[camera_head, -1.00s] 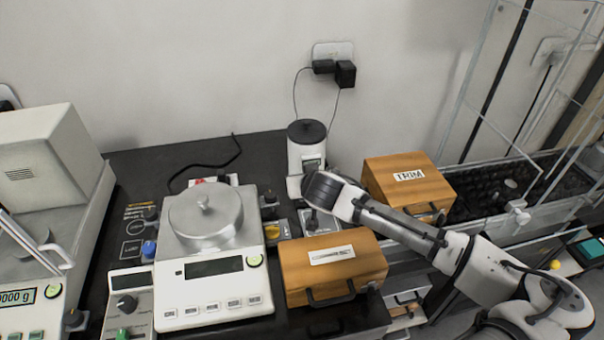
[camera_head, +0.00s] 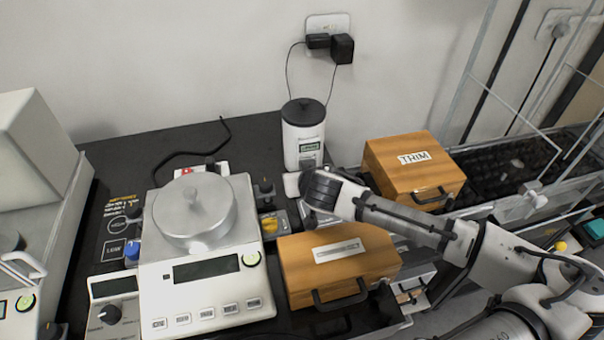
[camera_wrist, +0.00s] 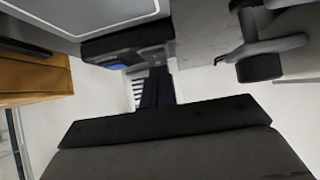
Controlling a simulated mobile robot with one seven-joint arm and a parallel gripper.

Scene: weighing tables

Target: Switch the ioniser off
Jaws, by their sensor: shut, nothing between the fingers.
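I cannot read an ioniser label on anything. My gripper (camera_head: 313,208) points down just in front of the cylinder, beside this part, above a grey plate. Its fingertips are mostly hidden by my wrist in the head view. In the wrist view the dark jaws (camera_wrist: 165,122) look shut and empty. Whether they touch anything cannot be told.
A balance with a lidded metal pan (camera_head: 209,280) stands left, beside a HIGH/LOW panel with a blue knob (camera_head: 132,250). A wooden box (camera_head: 340,268) is close in front of my gripper, and the TRIM box (camera_head: 412,165) lies to its right.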

